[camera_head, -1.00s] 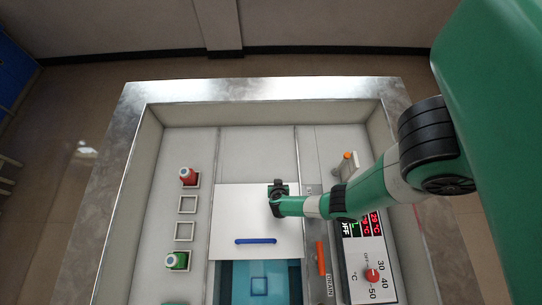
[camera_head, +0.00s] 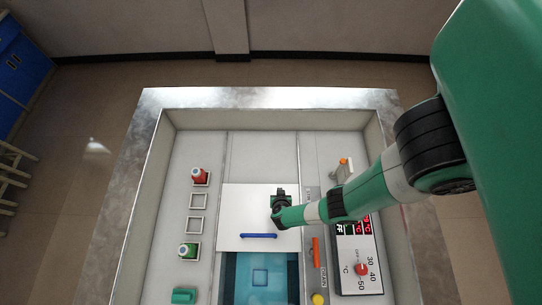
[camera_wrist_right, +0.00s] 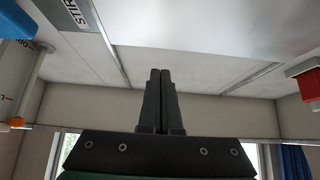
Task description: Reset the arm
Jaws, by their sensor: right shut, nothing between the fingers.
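My right arm reaches in from the right in the head view, and its gripper (camera_head: 279,195) is over the white lid panel. In the right wrist view the two dark fingers of the right gripper (camera_wrist_right: 161,72) are together with nothing between them. My left gripper is not in view.
A white lid (camera_head: 236,208) with a blue handle (camera_head: 259,236) partly covers a blue bath (camera_head: 237,275). A red bottle (camera_head: 199,176) and a green bottle (camera_head: 188,251) stand in square holders at left. A control panel (camera_head: 349,282) with a red knob (camera_head: 361,269) is at right.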

